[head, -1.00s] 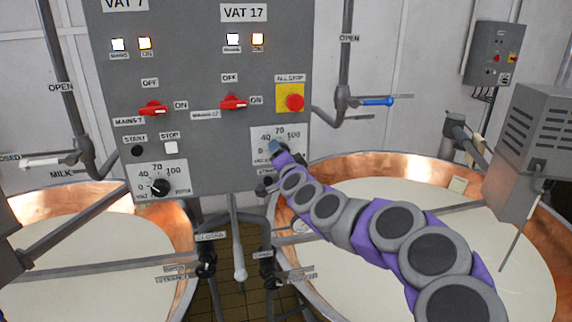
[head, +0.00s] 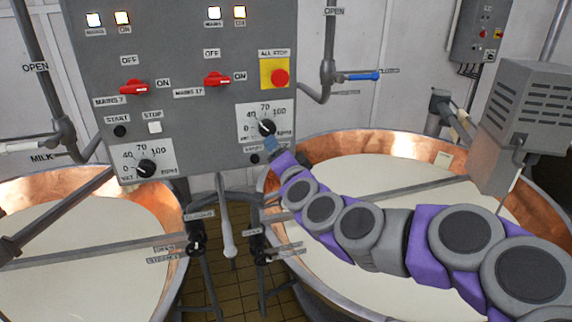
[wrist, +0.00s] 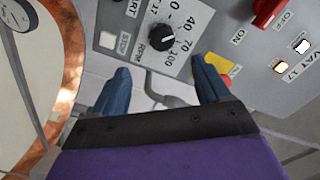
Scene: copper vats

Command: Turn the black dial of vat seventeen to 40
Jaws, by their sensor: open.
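The grey control panel (head: 190,60) carries the black dial of vat seventeen (head: 267,127) on a white scale plate at its lower right, marked 40, 70 and 100. My gripper (head: 270,146) is just below the dial in the head view. In the wrist view the dial (wrist: 162,37) lies beyond the gap between my blue fingers (wrist: 160,64), which are open and empty. The dial looks clear of both fingertips.
A similar black dial (head: 146,168) is on vat seven's side. Red switches (head: 217,79) and a red all-stop button (head: 279,77) on a yellow plate are above. Copper vats (head: 325,150) of white liquid stand below, with pipes and valve handles (head: 228,248) between them.

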